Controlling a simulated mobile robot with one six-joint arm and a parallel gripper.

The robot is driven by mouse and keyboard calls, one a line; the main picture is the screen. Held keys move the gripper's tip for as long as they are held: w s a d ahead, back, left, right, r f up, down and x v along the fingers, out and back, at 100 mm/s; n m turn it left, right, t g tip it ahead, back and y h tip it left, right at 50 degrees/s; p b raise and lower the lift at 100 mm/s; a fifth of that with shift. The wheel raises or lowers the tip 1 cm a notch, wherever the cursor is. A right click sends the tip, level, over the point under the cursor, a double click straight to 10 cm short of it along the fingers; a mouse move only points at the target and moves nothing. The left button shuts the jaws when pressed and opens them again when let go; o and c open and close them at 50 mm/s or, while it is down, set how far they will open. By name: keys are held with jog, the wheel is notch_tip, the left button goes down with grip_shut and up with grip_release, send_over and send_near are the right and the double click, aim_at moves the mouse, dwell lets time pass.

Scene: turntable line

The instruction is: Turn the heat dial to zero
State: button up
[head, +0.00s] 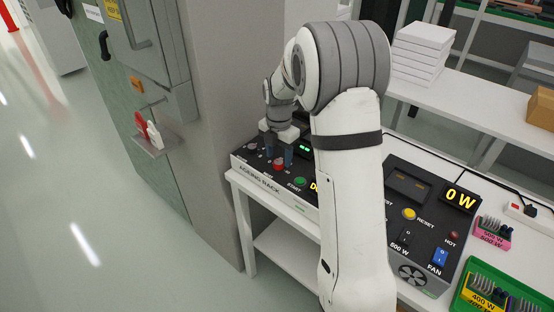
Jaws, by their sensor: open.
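The black control panel marked AGEING RACK (262,177) sits on a white table, partly behind my arm. My gripper (278,157) is above its left part, pointing down, with its dark fingers apart. A red round control (279,164) shows between and just below the fingers; I cannot tell whether they touch it. A green START button (299,181) is to its right. A small dark round control (252,146) is left of the fingers. No heat label is readable, so I cannot tell which control is the heat dial. My arm hides the panel's right part.
A second panel with a 0 W display (460,199), a yellow RESET button (409,213) and a blue FAN switch (440,257) stands right of my arm. A grey pillar (232,90) rises close left of the table. Stacked white boxes (420,55) stand on the shelf behind.

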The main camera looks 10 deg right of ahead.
aim_at(279, 163)
jog(key=shift+r, duration=2.8)
jog(key=shift+s+r, duration=0.15)
jog(key=shift+s, duration=0.05)
jog(key=s+r+m+t, duration=0.1)
jog(key=s+r+m, duration=0.1)
jog(key=s+m, duration=1)
jog(key=s+a+r+m+t, duration=0.1)
jog(key=s+r+m, duration=0.1)
jog(key=s+m, duration=1.1)
jog(key=shift+s+a+r+t, duration=0.3)
jog(key=shift+s+r, duration=0.1)
jog(key=shift+s, duration=1.25)
